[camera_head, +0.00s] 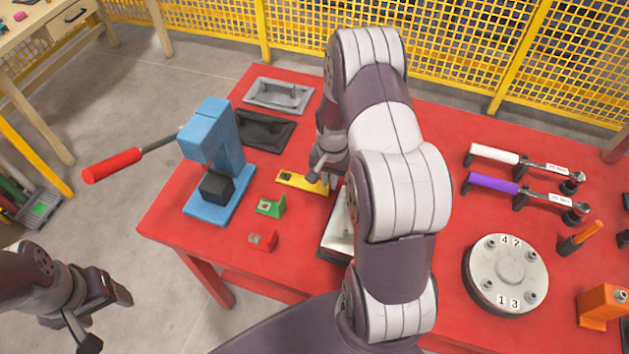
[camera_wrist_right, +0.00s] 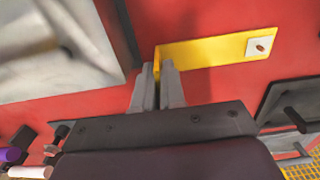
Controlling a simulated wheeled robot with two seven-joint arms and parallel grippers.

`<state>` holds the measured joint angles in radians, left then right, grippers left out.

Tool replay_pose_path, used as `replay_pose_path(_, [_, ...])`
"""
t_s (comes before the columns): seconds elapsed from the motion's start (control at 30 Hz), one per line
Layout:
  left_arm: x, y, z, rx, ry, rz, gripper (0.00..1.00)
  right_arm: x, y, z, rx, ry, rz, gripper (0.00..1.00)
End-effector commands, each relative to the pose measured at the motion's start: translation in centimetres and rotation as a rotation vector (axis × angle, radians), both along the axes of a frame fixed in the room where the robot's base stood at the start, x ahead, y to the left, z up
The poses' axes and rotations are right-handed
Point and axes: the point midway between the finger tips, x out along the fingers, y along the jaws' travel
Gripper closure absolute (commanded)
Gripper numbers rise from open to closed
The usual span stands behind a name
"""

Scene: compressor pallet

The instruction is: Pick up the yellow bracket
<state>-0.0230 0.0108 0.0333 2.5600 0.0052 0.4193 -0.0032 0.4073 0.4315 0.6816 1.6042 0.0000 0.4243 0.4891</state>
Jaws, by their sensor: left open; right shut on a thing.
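The yellow bracket (camera_head: 297,180) lies along the red table, left of my right arm in the head view. In the right wrist view the yellow bracket (camera_wrist_right: 215,48) shows as a long flat strip with a pale square and a hole at its right end. My right gripper (camera_wrist_right: 160,80) is shut on the bracket's upturned left end; in the head view the right gripper (camera_head: 325,180) is partly hidden by its own wrist. My left gripper (camera_head: 85,325) is off the table at the lower left, open and empty; its fingertips are hard to make out.
On the red table (camera_head: 170,215) are a blue press (camera_head: 228,150) with a red-handled lever, a green bracket (camera_head: 270,207), a red bracket (camera_head: 262,240), a black tray (camera_head: 262,132) and a grey tray (camera_head: 278,94). A round numbered plate (camera_head: 505,275) and torque wrenches (camera_head: 520,190) stand right.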

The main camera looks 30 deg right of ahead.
Motion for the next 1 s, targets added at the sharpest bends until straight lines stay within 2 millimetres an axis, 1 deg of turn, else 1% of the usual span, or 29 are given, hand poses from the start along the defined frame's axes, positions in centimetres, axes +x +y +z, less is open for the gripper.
replay_pose_path(0.13, [0.0,0.0,0.0,0.0,0.0,0.0,0.32,0.1,0.0,0.2,0.0,-0.001,0.0,1.0])
replay_pose_path(0.23, [0.0,0.0,-0.1,0.0,0.0,0.0,0.32,0.1,0.0,0.8,-0.001,-0.003,0.0,1.0])
replay_pose_path(0.37, [0.0,0.0,-0.3,0.0,0.0,0.0,0.32,0.1,0.0,2.6,-0.002,-0.004,0.0,1.0])
replay_pose_path(0.43, [0.0,0.0,-0.5,0.0,0.0,0.0,0.32,0.1,-0.1,4.1,-0.002,-0.005,0.0,1.0])
replay_pose_path(0.47, [0.0,0.0,-0.5,0.0,0.0,0.0,0.32,-0.4,0.1,4.5,-0.001,-0.003,-0.001,1.0])
replay_pose_path(0.8, [0.0,0.0,-0.9,0.0,0.0,0.0,0.32,-8.1,1.6,9.1,-0.002,-0.004,-0.001,1.0])
replay_pose_path(0.9, [0.0,0.0,-0.9,0.0,0.0,0.0,0.32,-9.9,1.9,10.2,-0.002,-0.003,-0.002,1.0])
replay_pose_path(1.0, [0.0,0.0,-0.9,0.0,0.0,0.0,0.32,-10.9,2.2,10.8,-0.001,-0.002,0.0,1.0])
